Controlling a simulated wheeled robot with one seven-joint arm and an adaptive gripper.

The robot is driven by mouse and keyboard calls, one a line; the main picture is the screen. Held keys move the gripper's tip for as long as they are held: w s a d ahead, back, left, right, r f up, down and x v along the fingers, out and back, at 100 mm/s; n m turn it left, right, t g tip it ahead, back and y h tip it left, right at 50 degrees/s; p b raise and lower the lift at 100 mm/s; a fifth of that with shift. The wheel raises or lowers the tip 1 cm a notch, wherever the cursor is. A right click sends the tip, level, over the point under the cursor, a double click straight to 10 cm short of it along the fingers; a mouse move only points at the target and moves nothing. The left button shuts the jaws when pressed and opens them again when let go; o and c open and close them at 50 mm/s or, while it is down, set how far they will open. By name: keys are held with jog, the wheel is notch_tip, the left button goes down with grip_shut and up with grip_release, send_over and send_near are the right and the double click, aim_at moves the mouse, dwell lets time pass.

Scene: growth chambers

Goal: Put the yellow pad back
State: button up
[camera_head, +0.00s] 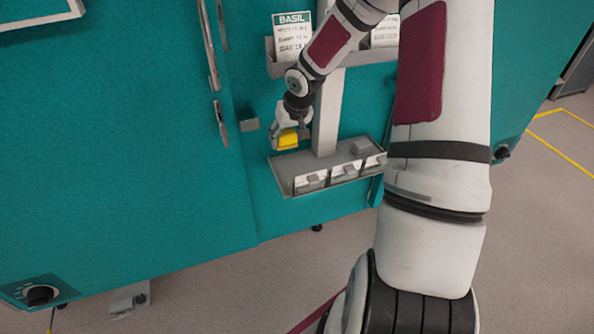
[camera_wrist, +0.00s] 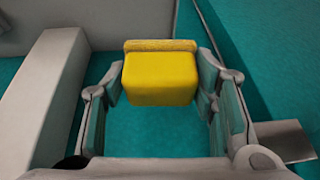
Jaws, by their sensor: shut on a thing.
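The yellow pad (camera_head: 288,139) is a small block held in my gripper (camera_head: 290,130) in front of the teal chamber door. In the wrist view the yellow pad (camera_wrist: 160,75) sits between the two fingers of my gripper (camera_wrist: 162,85), which are shut on its sides. Its top edge looks rougher than its smooth face. A grey tray (camera_head: 290,186) with several labelled sections is fixed low on the chamber front, below and to the right of the pad. The pad is above the tray's left end and appears apart from it. The tray's inside is only partly visible.
A vertical grey post (camera_head: 327,115) stands right of my gripper. An upper rack (camera_head: 276,70) holds a BASIL card (camera_head: 292,36) and another card. A small grey block (camera_head: 249,125) sticks out left of the pad. Long door handles (camera_head: 210,45) are farther left.

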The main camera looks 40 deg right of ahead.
jog(key=d+f, duration=0.3)
jog(key=d, duration=0.1)
jog(key=b, duration=0.3)
send_over(296, 168)
jog(key=s, duration=0.1)
jog(key=shift+h, duration=0.4)
notch_tip(296, 168, down, 5)
jog(key=shift+s+a+f, duration=0.1)
jog(key=shift+a+f, duration=0.05)
jog(key=shift+f+b, duration=1.05)
jog(key=shift+f, duration=1.3)
jog(key=o, duration=1.1)
jog(key=shift+s, duration=0.1)
jog(key=shift+o, duration=0.2)
